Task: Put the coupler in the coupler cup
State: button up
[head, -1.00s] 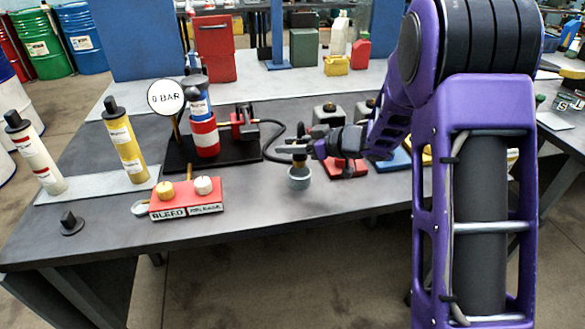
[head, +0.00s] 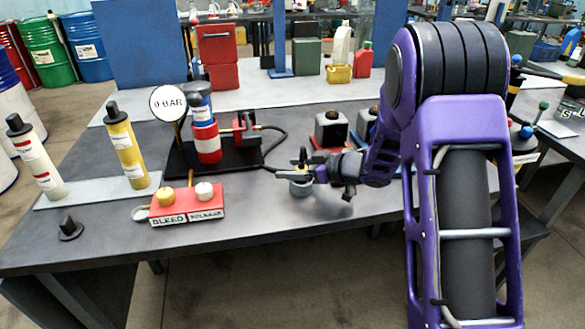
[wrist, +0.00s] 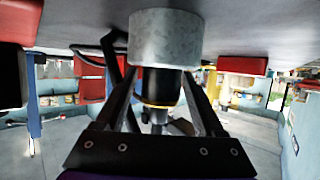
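The coupler (wrist: 162,88), a dark cylinder with a yellow band, is upright between the fingers of my gripper (wrist: 160,78). The fingertips lie close against its two sides, so my gripper looks shut on it. The coupler cup (wrist: 164,38) is a grey round cup on the table. It hides the lower end of the coupler in the wrist view, so that end seems to be in the cup. In the head view my gripper (head: 303,173) is just above the cup (head: 302,188), with the coupler's dark top (head: 303,156) sticking up above the fingers.
A red BLEED/RELEASE block (head: 187,205) is at front left. Black-topped containers (head: 331,125) stand behind my gripper. The table front (head: 255,215) is clear.

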jog(key=shift+r, duration=0.15)
jog(key=shift+s+d+r, duration=0.1)
jog(key=shift+d, duration=0.1)
jog(key=p+v, duration=0.1)
jog(key=v, duration=1)
jog(key=shift+s+d+p, duration=0.2)
jog(key=shift+p, duration=0.2)
